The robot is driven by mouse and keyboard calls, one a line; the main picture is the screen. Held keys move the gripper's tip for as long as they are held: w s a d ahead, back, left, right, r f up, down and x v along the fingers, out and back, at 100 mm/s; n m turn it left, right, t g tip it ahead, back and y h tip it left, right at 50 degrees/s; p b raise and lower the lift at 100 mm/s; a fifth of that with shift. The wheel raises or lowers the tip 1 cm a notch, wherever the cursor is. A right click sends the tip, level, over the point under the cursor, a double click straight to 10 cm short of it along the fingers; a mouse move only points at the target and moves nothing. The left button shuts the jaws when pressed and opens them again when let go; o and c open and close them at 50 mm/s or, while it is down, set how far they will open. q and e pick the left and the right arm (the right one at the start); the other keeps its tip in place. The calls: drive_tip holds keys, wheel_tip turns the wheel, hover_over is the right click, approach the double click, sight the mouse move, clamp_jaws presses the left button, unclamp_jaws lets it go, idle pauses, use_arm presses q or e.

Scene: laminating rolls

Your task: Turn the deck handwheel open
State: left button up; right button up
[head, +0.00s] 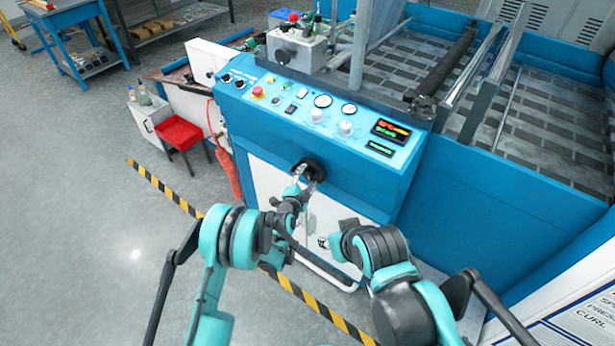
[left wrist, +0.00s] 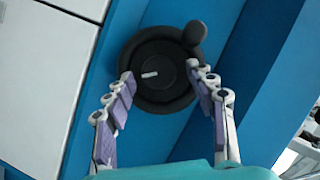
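The black handwheel (head: 314,167) sits on the blue front of the machine, below the control panel. In the left wrist view the handwheel (left wrist: 160,108) is a dark disc with a short white mark near its centre and a round knob at its upper right. My left gripper (head: 304,180) is at the handwheel, and its fingers (left wrist: 160,74) are spread wide, one tip over each side of the rim. I cannot tell whether the tips touch it. My right gripper (head: 324,241) is lower, in front of the white cabinet doors, mostly hidden by its arm.
The control panel (head: 318,112) with gauges, knobs and a red button is just above the handwheel. A red stool (head: 179,133) stands at the left. Yellow-black floor tape (head: 165,188) runs past the machine.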

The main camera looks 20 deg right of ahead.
use_arm(q)
drive_tip(key=c, duration=1)
